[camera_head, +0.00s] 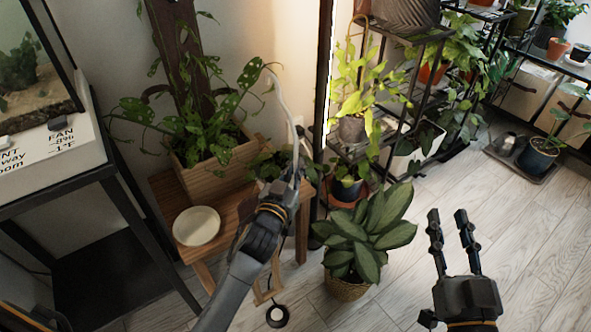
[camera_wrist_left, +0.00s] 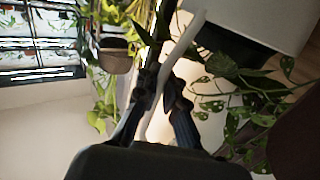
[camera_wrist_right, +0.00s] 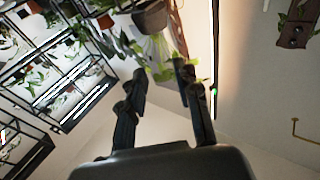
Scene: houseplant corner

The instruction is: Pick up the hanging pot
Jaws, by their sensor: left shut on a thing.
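The hanging pot (camera_head: 352,129) is a grey-brown pot with yellow-green leaves, hung from a tan looped hanger beside the black shelf. It also shows in the left wrist view (camera_wrist_left: 115,57), beyond my fingers, and at the top of the right wrist view (camera_wrist_right: 151,17). My left gripper (camera_head: 294,160) is shut on a pale curved rod (camera_head: 281,98), which also runs between its fingers in the left wrist view (camera_wrist_left: 185,40). The left gripper is left of the pot and apart from it. My right gripper (camera_head: 449,222) is open and empty, low over the floor at the right.
A wooden stand (camera_head: 236,212) holds a trailing plant in a wooden planter (camera_head: 213,166) and a white saucer (camera_head: 196,226). A leafy plant in a basket pot (camera_head: 346,288) stands on the floor between my arms. The floor at right (camera_head: 530,230) is clear.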

